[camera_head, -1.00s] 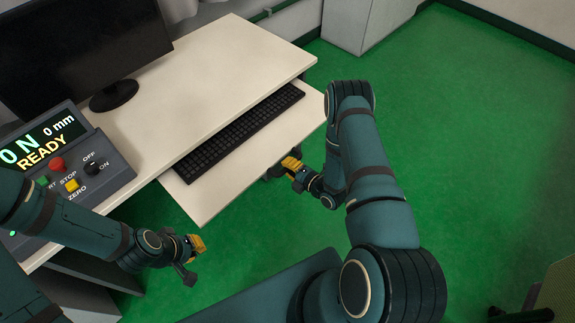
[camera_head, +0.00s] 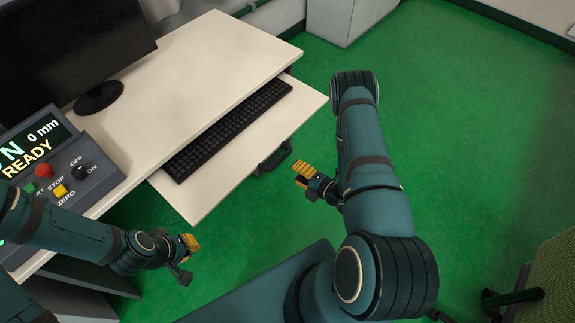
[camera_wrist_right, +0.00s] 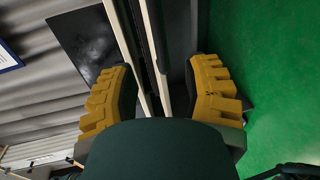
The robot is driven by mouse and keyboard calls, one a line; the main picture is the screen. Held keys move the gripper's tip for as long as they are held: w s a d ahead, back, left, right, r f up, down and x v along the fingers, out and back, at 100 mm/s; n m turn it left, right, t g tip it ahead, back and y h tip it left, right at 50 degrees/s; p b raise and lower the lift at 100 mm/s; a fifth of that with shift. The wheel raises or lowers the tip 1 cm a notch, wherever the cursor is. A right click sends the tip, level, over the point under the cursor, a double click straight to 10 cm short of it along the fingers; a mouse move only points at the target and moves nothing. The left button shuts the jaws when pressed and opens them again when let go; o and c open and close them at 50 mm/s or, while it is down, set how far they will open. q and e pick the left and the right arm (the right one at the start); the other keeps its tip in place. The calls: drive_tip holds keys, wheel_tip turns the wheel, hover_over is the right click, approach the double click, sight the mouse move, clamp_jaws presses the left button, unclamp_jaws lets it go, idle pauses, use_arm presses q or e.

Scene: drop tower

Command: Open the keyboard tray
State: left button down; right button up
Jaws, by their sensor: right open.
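The keyboard tray (camera_head: 222,187) is a white board sticking well out from under the desk top in the head view, with a black keyboard (camera_head: 229,130) on it. A dark handle (camera_head: 273,158) hangs at its front edge. My right gripper (camera_head: 304,180), with yellow pads, is open and empty, just right of the handle with a gap between them. In the right wrist view its fingers (camera_wrist_right: 165,88) are spread, with pale edges and a dark strip showing between them. My left gripper (camera_head: 187,258) is open and empty, below the tray's near corner.
The white desk (camera_head: 190,75) carries a monitor (camera_head: 75,50) and a control box (camera_head: 62,160) with a display and buttons. A pale cabinet (camera_head: 342,20) stands at the back. A chair (camera_head: 545,280) is at the lower right. Green floor (camera_head: 450,130) is free on the right.

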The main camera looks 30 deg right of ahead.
drive_tip(key=shift+v, duration=1.45)
drive_tip(key=w+a+m+g+h, duration=0.1)
drive_tip(key=w+a+m+g, duration=0.1)
drive_tip(key=a+m+g, duration=0.3)
drive_tip(key=w+a+m+g+h, duration=0.1)
drive_tip(key=w+a+m, duration=0.15)
drive_tip(key=m, duration=0.55)
drive_tip(key=s+a+r+m+g, duration=0.6)
drive_tip(key=s+a+m, duration=0.4)
drive_tip(key=a, duration=0.2)
drive_tip(key=shift+s+r+m+g, duration=0.2)
drive_tip(key=shift+m+g, duration=0.1)
drive_tip(key=shift+g, duration=0.2)
drive_tip(key=shift+a, duration=0.15)
